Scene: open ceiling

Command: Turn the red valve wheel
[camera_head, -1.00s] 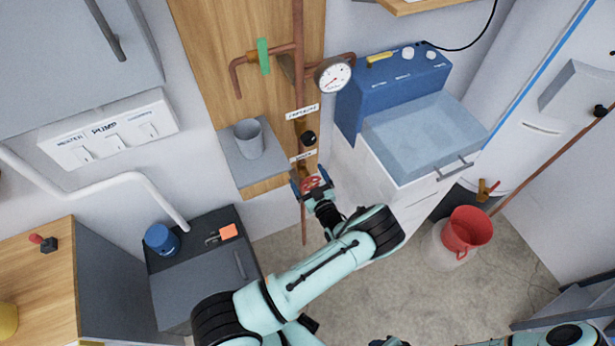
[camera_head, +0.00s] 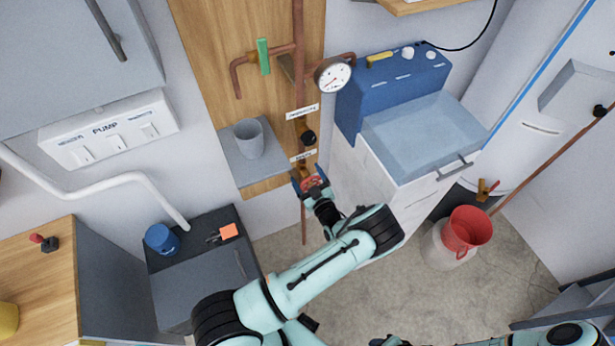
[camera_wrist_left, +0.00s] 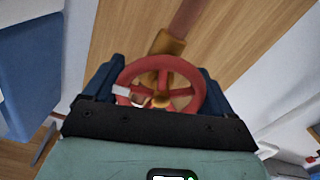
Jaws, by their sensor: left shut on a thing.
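The red valve wheel (camera_head: 313,182) sits low on the vertical copper pipe (camera_head: 304,215) in the head view. In the left wrist view the red valve wheel (camera_wrist_left: 160,73) fills the middle, with a brass valve body (camera_wrist_left: 167,44) behind it. My left gripper (camera_head: 309,179) is at the wheel. Its two blue fingers stand on opposite sides of the rim and are shut on it. The gripper palm hides the near part of the wheel in the wrist view. My right gripper is not in view.
A grey cup (camera_head: 249,139) stands on a small shelf left of the pipe. A pressure gauge (camera_head: 333,75) and a green-handled lever (camera_head: 263,57) are above. A red bucket (camera_head: 468,232) is farther right.

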